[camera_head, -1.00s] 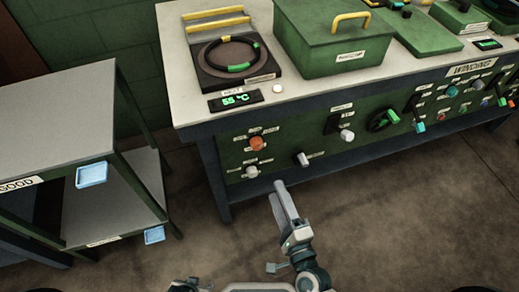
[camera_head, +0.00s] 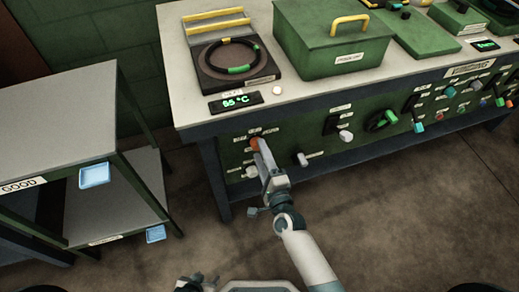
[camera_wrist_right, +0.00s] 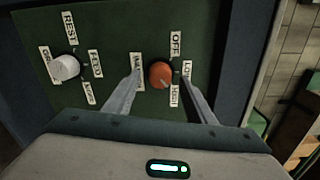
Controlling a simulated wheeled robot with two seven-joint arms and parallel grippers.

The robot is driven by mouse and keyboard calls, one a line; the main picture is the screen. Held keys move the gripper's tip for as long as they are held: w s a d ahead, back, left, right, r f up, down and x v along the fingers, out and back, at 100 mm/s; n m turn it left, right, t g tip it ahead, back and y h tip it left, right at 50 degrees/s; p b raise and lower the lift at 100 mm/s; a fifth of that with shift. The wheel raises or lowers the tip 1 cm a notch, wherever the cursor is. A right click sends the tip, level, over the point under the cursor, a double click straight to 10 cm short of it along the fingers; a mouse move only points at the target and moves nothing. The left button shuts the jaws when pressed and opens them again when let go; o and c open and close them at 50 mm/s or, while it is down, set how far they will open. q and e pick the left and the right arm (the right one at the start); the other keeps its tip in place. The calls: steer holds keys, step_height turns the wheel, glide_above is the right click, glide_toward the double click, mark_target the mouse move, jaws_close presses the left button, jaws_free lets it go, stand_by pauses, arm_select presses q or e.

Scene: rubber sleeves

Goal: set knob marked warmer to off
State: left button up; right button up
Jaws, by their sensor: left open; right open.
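The orange knob (camera_wrist_right: 162,75) sits on the green panel, with a label that seems to read WARMER on its left. Around it are labels OFF above, LOW at right and HIGH below; I cannot tell its pointer's direction. My right gripper (camera_wrist_right: 162,78) is open, with one finger on each side of the orange knob in the wrist view; contact is not clear. In the head view the right gripper (camera_head: 260,148) partly covers the orange knob (camera_head: 254,144). My left gripper (camera_head: 192,284) shows only partly at the bottom edge, away from the panel.
A white knob (camera_wrist_right: 64,67) with its own labels is left of the orange one. More knobs, including a white one (camera_head: 302,159) and a green handwheel (camera_head: 382,121), line the panel. A green box (camera_head: 333,50) stands on the bench. A shelf (camera_head: 60,120) is at left.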

steer(key=shift+x, duration=0.9)
steer(key=c, duration=1)
steer(key=shift+c, duration=0.2)
